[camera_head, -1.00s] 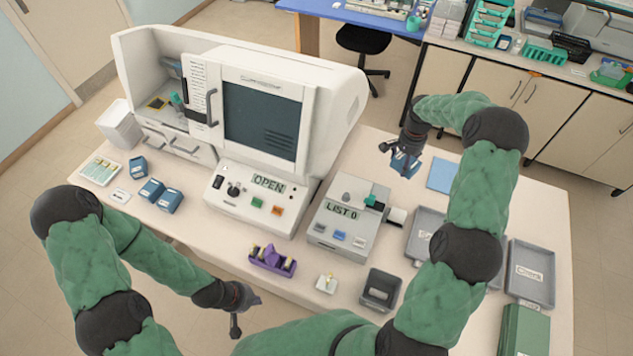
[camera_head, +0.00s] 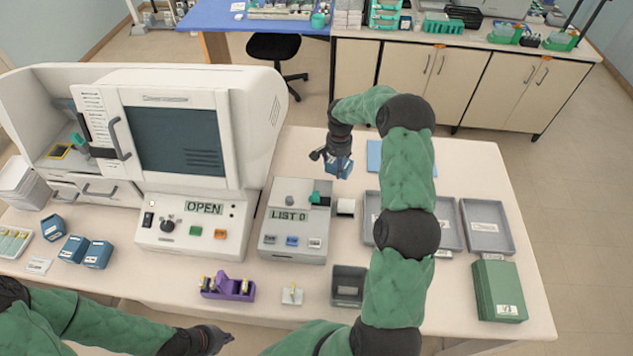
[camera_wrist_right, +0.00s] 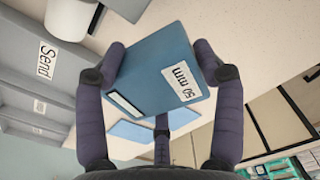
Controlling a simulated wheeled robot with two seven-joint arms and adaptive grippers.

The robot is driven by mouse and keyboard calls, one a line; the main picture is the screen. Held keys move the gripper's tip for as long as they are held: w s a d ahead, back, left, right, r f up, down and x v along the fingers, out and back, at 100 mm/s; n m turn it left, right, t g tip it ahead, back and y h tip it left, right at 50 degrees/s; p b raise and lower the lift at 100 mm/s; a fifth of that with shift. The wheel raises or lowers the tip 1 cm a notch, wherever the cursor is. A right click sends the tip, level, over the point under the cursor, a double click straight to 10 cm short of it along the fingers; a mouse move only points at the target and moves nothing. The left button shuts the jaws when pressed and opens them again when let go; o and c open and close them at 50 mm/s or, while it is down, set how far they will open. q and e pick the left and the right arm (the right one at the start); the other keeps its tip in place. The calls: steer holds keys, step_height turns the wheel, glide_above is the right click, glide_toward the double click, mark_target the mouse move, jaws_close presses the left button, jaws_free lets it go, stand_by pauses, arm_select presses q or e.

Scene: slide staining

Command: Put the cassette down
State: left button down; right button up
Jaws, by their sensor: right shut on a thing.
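A blue cassette (camera_head: 338,167) with a white "50 mm" label is held by my right gripper (camera_head: 331,155) above the back part of the table. In the right wrist view the cassette (camera_wrist_right: 162,75) sits between the fingers of the right gripper (camera_wrist_right: 160,72), which is shut on it. Three more blue cassettes lie on the table at the left, among them one cassette (camera_head: 97,252) beside the white machine. My left gripper (camera_head: 222,338) is low at the front edge, empty; its fingers are too small to tell open or shut.
A flat blue square (camera_head: 375,156) lies on the table behind my right arm. Grey trays (camera_head: 486,224) and a green box (camera_head: 498,290) stand at the right. A label printer (camera_head: 296,222) reads "LIST 0"; the large white machine (camera_head: 200,215) reads "OPEN". A purple tape dispenser (camera_head: 228,288) is in front.

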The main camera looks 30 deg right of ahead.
mark_target(335, 185)
step_height(335, 185, down, 9)
steer(key=shift+r+p, duration=0.15)
steer(key=shift+p, duration=0.25)
steer(key=o, duration=1.3)
